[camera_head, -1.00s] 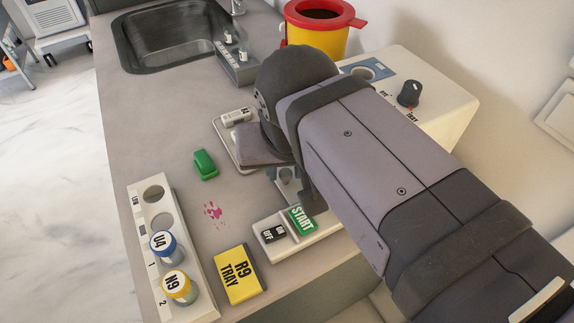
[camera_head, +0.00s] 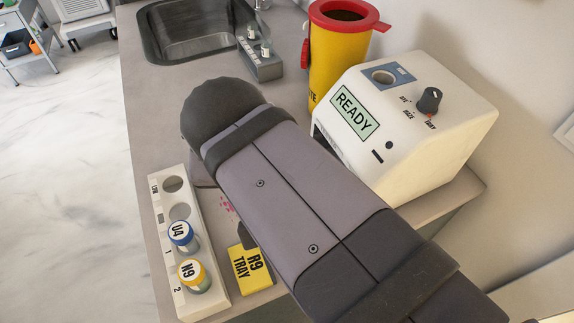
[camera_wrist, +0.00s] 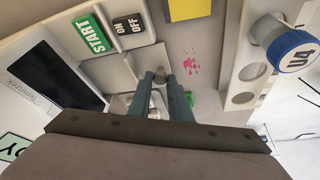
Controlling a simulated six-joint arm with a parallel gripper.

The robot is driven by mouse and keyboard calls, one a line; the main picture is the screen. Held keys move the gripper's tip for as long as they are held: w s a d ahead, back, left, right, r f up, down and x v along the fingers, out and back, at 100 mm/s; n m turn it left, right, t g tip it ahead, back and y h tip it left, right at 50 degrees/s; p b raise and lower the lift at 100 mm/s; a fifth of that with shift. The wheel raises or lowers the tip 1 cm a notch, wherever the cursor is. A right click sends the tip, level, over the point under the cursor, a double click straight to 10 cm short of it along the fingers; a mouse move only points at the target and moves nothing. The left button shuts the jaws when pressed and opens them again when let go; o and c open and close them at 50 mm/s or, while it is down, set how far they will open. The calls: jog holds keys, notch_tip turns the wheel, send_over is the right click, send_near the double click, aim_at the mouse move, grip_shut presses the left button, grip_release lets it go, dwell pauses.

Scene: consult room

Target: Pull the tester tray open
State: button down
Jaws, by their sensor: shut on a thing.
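The tester (camera_head: 440,130) is a white box with a green READY label at the right of the head view. In the wrist view, its dark front panel (camera_wrist: 58,75) is at the left. A flat pale grey piece (camera_wrist: 114,72), apparently the tester tray, runs out from beside that panel toward my fingers. My gripper (camera_wrist: 160,80) is shut on a small grey knob-like handle (camera_wrist: 157,74) at that piece's end. In the head view my arm hides the gripper and the tray. How far out the tray stands cannot be told.
A rack (camera_head: 205,270) holds a blue-capped vial (camera_head: 182,235) and a yellow-capped vial (camera_head: 193,273). The START switch block (camera_wrist: 105,35) is near my fingers. A sharps bin (camera_head: 340,60) and sink (camera_head: 190,30) are behind.

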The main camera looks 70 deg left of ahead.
jog(key=shift+s+r, duration=0.1)
jog(key=shift+s, duration=0.75)
jog(key=c, duration=1.9)
grip_release()
jog(key=shift+p+v, duration=0.35)
jog(key=shift+v, duration=3.3)
jog(key=shift+w, duration=0.1)
